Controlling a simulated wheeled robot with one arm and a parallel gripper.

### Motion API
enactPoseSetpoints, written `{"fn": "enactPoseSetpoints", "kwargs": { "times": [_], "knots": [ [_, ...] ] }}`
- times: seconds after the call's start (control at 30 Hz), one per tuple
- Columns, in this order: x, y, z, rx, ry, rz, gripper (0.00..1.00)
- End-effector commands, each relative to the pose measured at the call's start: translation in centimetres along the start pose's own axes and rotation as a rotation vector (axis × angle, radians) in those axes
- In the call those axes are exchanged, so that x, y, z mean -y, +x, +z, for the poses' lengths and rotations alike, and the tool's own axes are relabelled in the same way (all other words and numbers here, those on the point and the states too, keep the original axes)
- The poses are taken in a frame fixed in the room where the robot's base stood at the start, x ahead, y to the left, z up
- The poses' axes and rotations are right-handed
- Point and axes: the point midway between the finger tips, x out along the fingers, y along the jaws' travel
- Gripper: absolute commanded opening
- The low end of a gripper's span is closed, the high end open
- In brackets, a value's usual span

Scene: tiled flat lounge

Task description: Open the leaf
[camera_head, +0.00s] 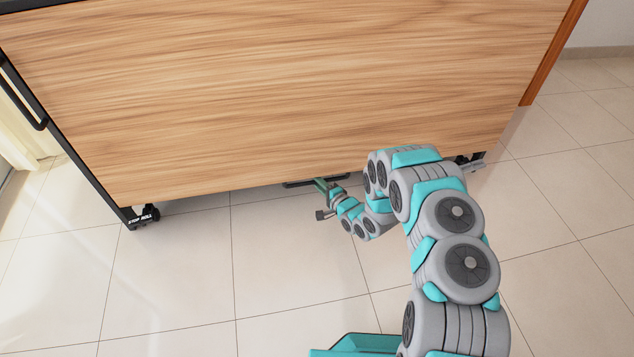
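A large wood-grain leaf (270,90) fills the upper part of the head view, facing me and hanging from a dark top edge. A thin dark bar, perhaps a handle (300,184), shows at its lower edge near the middle. My arm reaches in from the lower right, and my gripper (323,199) is at that bar, just below the leaf's bottom edge. Its greenish tip overlaps the bar in the picture. The gripper is small here, so I cannot tell whether it touches the bar or how far its fingers are apart.
A black frame leg with a caster (149,214) marked "STOP ROLL" stands at the left, with a black side rail (24,95) above it. Another caster (472,160) is at the right, partly behind my arm. The tiled floor (190,290) in front is clear.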

Motion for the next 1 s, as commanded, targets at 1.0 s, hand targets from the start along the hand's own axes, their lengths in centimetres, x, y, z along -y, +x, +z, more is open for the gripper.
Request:
{"fn": "enactPoseSetpoints", "kwargs": {
  "times": [1.0],
  "knots": [
    [-0.1, -0.05, 0.03, 0.0, 0.001, 0.002, 0.0]
  ]
}}
